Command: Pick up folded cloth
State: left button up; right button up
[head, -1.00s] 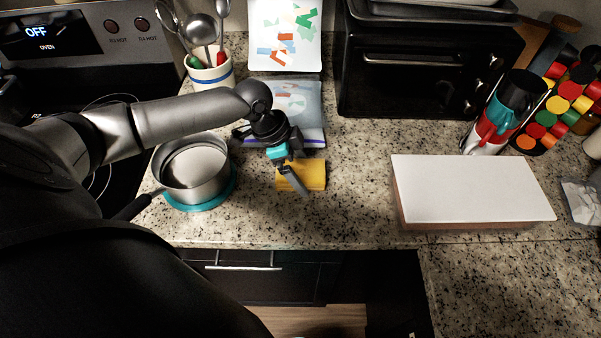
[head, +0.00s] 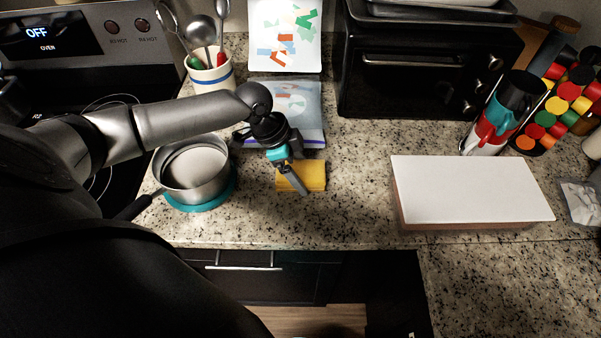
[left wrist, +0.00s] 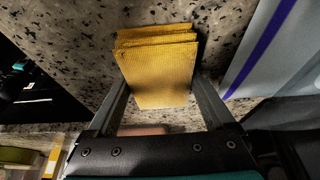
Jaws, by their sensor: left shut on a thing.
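The folded cloth (head: 313,177) is yellow and lies at the middle of the counter, right of the pot. In the left wrist view the cloth (left wrist: 158,68) shows its stacked folds between my two fingers. My left gripper (head: 296,183) reaches down over the cloth from behind and is shut on it. In the wrist view the fingers of the left gripper (left wrist: 165,95) lie along both sides of the cloth. The cloth looks to be at counter level; I cannot tell whether it is lifted at all. My right gripper is not in view.
A metal pot (head: 195,170) on a teal mat (head: 205,207) stands close on the left. A clear zip bag (head: 308,108) lies behind the cloth. A white-topped block (head: 470,187) sits to the right. The counter between cloth and block is clear.

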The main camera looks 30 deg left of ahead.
aim_at(300, 170)
pick_arm(q)
jog(key=c, duration=0.4)
jog(key=shift+r, duration=0.1)
jog(key=shift+r, duration=0.25)
notch_tip(300, 170, up, 20)
jog(key=shift+f+p, duration=0.1)
jog(key=shift+p, duration=1.05)
